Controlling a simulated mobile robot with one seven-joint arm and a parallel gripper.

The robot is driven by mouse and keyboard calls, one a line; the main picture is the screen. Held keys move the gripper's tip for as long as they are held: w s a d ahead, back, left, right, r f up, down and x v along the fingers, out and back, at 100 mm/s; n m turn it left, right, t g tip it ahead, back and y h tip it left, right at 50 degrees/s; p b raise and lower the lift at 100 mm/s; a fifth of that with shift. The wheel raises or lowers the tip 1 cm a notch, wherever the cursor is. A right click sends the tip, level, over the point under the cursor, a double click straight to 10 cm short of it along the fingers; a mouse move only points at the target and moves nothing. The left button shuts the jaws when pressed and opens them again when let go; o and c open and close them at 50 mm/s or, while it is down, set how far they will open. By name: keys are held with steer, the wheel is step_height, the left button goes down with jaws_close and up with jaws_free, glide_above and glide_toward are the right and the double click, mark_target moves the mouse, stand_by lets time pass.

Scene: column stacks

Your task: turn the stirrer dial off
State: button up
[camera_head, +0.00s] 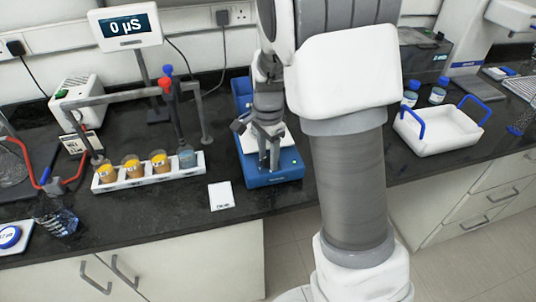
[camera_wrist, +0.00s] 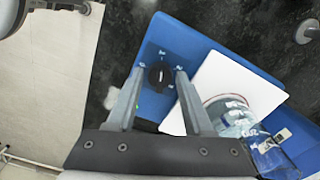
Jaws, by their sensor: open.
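The blue stirrer (camera_head: 285,179) stands on the dark bench in the middle of the head view, with its white top plate partly behind my arm. In the wrist view the stirrer's body (camera_wrist: 205,48) shows its black dial (camera_wrist: 159,75) on a dark panel with small white marks. My gripper (camera_wrist: 159,73) is open, with one fingertip on each side of the dial. I cannot tell whether the fingers touch it. In the head view my gripper (camera_head: 268,164) is at the stirrer's front and the dial is hidden. A glass vessel (camera_wrist: 232,113) is on the white plate (camera_wrist: 212,82).
A white rack (camera_head: 150,175) with several brown-filled containers stands left of the stirrer. A white card (camera_head: 220,195) lies between them near the bench edge. A white tray (camera_head: 440,132) with blue handles and blue-capped bottles (camera_head: 438,92) are at the right.

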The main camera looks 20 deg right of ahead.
jaws_close()
steer(key=shift+n, duration=0.3)
steer(key=n, duration=1.3)
steer(key=shift+n, duration=0.3)
stand_by(0.4)
jaws_free()
